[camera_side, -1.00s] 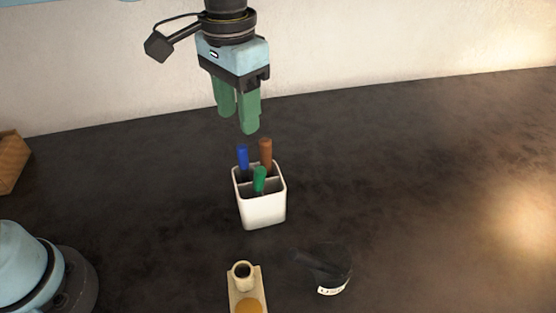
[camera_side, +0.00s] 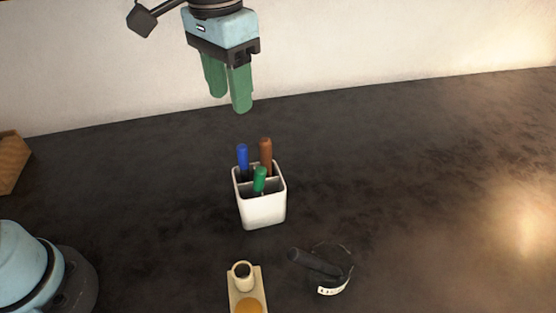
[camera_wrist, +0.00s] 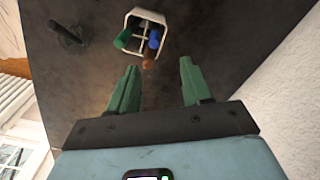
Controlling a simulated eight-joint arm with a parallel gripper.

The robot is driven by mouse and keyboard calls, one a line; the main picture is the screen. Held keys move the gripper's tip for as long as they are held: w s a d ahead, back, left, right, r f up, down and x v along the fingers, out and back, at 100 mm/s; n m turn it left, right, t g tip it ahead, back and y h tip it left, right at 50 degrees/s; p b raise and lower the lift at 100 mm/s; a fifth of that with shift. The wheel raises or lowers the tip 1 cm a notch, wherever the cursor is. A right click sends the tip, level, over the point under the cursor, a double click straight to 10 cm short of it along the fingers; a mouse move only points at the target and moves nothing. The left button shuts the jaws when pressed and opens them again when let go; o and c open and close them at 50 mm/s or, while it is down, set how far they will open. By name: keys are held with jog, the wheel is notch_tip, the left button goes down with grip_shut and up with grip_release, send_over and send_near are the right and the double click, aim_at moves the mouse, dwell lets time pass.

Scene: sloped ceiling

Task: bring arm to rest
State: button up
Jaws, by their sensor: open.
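My gripper (camera_side: 228,92) has green fingers and hangs in the air above and behind the white pen holder in the side view. In the wrist view its two fingers (camera_wrist: 160,90) stand apart with nothing between them. The white holder (camera_side: 263,211) stands upright on the dark table and holds a blue pen (camera_side: 243,156), a brown pen (camera_side: 266,150) and a green pen (camera_side: 260,179) in its compartments. The holder also shows beyond the fingers in the wrist view (camera_wrist: 147,14).
A beige stand (camera_side: 258,284) with a round socket and an orange disc is at the front. Beside it lies a black object (camera_side: 318,264) with a white label. A wooden box (camera_side: 11,162) is at the left edge. A pale wall (camera_side: 400,45) rises behind the table. The table's right side is clear.

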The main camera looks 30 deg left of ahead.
jog(key=s+a+f+n+t, duration=0.1)
jog(key=s+a+f+t, duration=0.1)
jog(key=a+f, duration=0.3)
jog(key=s+a+f+n+t, duration=0.2)
jog(key=s+a+f+t, duration=0.1)
jog(key=a, duration=0.8)
jog(key=shift+f+t, duration=0.9)
jog(key=shift+f, duration=0.05)
